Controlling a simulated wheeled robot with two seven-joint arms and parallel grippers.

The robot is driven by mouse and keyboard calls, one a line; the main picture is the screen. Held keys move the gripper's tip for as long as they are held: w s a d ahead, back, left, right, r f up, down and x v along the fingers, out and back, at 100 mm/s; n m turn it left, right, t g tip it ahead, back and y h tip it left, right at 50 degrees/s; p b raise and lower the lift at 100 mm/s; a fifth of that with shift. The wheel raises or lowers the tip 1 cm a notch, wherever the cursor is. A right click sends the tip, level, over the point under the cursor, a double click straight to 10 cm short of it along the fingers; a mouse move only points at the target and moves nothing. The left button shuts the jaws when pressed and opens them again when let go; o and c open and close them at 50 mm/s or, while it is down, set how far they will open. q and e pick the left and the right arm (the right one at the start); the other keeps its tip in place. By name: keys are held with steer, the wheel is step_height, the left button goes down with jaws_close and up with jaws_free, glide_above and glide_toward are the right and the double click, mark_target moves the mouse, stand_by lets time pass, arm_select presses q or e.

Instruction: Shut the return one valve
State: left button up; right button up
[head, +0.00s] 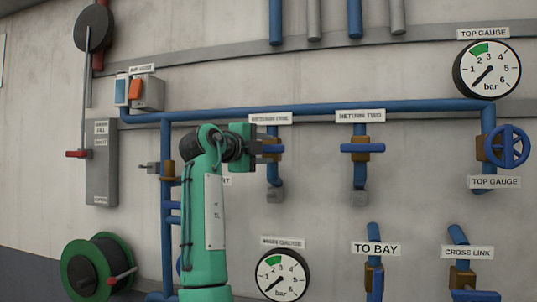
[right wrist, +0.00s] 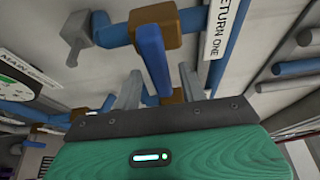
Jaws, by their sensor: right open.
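The return one valve has a brown body (head: 273,148) on a short vertical blue pipe below its label (head: 270,118). It is partly hidden by my right gripper (head: 262,147) in the head view. In the right wrist view its brown body (right wrist: 156,25) carries a blue lever (right wrist: 151,58), which appears to lie across the pipe. My right gripper (right wrist: 159,72) is open, with one finger on each side of the lever. Whether the fingers touch it I cannot tell. My left gripper is not in view.
The return two valve (head: 362,148) stands to the right, its blue lever crosswise. A blue header pipe (head: 310,109) runs above. A gauge (head: 282,275) is below. A blue handwheel (head: 508,146) is at far right, and a red-handled lever (head: 77,154) at left.

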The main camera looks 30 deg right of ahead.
steer(key=b+v, duration=0.4)
steer(key=v, duration=0.8)
